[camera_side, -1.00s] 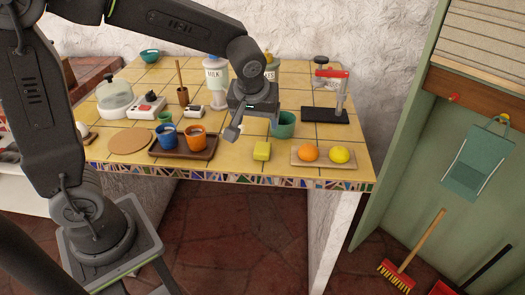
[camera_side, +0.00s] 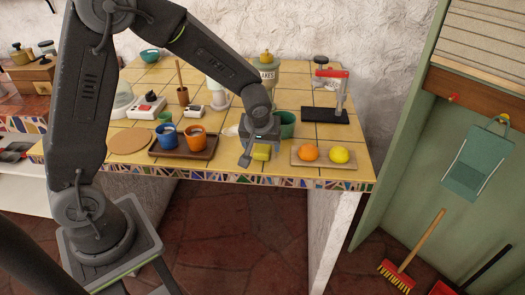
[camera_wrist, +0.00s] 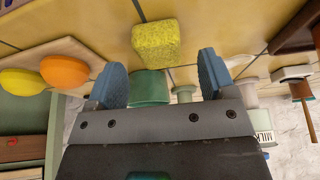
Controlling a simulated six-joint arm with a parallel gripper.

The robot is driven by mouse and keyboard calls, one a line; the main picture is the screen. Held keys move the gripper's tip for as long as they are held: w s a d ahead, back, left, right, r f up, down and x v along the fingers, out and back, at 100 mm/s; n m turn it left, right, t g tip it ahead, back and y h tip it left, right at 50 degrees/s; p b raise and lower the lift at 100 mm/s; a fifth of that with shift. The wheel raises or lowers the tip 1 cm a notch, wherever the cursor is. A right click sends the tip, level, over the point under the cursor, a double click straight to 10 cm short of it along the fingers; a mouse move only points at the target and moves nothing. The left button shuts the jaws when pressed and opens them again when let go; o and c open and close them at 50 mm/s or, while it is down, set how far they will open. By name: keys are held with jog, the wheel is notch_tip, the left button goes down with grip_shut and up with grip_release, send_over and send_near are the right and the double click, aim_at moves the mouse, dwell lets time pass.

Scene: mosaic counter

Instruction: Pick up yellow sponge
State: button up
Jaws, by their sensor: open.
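The yellow sponge (camera_side: 262,152) lies on the tiled counter near its front edge, partly hidden behind my gripper (camera_side: 252,150) in the side view. In the wrist view the sponge (camera_wrist: 156,43) is a textured yellow block ahead of the fingers and centred between them. My gripper (camera_wrist: 160,82) is open, its two blue-grey fingertips spread wider than the sponge. Nothing is between the fingers. The fingertips appear apart from the sponge in the wrist view.
A wooden board (camera_side: 324,163) with an orange (camera_side: 309,152) and a lemon (camera_side: 339,155) lies right of the sponge. A brown tray (camera_side: 184,154) with a blue cup (camera_side: 167,137) and an orange cup (camera_side: 195,139) is at left.

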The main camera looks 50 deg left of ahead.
jog(key=shift+x, duration=1.2)
jog(key=c, duration=1)
